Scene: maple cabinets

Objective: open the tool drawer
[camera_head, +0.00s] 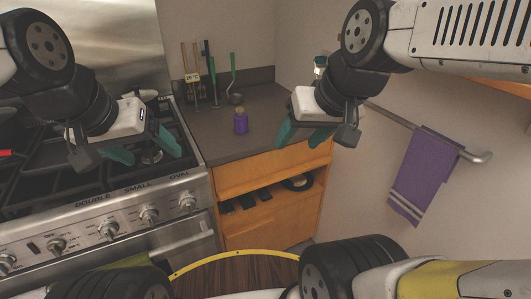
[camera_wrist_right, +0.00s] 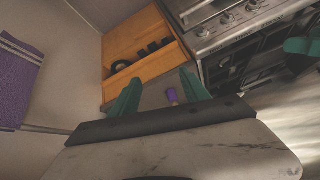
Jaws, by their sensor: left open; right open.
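The wooden cabinet (camera_head: 268,232) stands right of the stove, under a dark counter. It has an upper wooden front (camera_head: 262,178) and a larger lower front. Between them is a gap showing dark tools (camera_head: 265,194) and a round black item (camera_head: 298,183). I cannot tell whether this gap is a drawer standing ajar or an open slot. The cabinet also shows in the right wrist view (camera_wrist_right: 137,32). My right gripper (camera_head: 303,133) is open and empty, above the counter's right front. My left gripper (camera_head: 142,150) is open and empty over the stove.
A purple container (camera_head: 241,124) stands on the counter (camera_head: 222,141). Several utensils (camera_head: 213,82) are at the back wall. The stove (camera_head: 120,212) fills the left. A towel rail (camera_head: 400,119) with a purple towel (camera_head: 424,170) projects from the right wall.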

